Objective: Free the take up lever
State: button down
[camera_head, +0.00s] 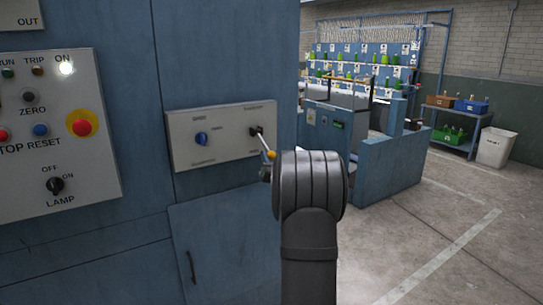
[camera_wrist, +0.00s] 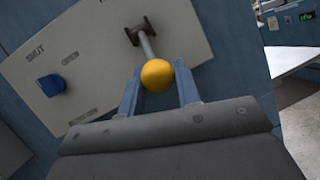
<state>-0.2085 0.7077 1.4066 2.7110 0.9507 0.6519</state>
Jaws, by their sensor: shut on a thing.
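The take up lever is a metal rod on a dark pivot, with a yellow ball at its end. Its ball (camera_head: 271,155) shows at the right end of a pale panel in the head view. In the wrist view the lever's ball (camera_wrist: 157,75) sits between the two blue-grey fingers of my gripper (camera_wrist: 158,90), which is shut on it. The rod runs from the ball up and left to the pivot (camera_wrist: 139,29) on the panel. In the head view my dark wrist hides most of the gripper.
A blue knob (camera_head: 201,139) is on the same pale panel (camera_head: 232,128), left of the lever. A control panel (camera_head: 95,140) with buttons and a lamp switch is further left. A blue bench (camera_head: 385,180) stands behind my arm; open floor lies at right.

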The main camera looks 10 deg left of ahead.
jog(key=shift+w+f+t, duration=0.2)
jog(key=shift+f+t, duration=0.1)
jog(key=shift+t, duration=0.2)
jog(key=shift+r, duration=0.1)
jog(key=c, duration=1.1)
grip_release()
jog(key=shift+y, duration=0.3)
jog(key=shift+a, duration=0.1)
jog(key=v, duration=1.7)
jog(key=shift+s, duration=0.25)
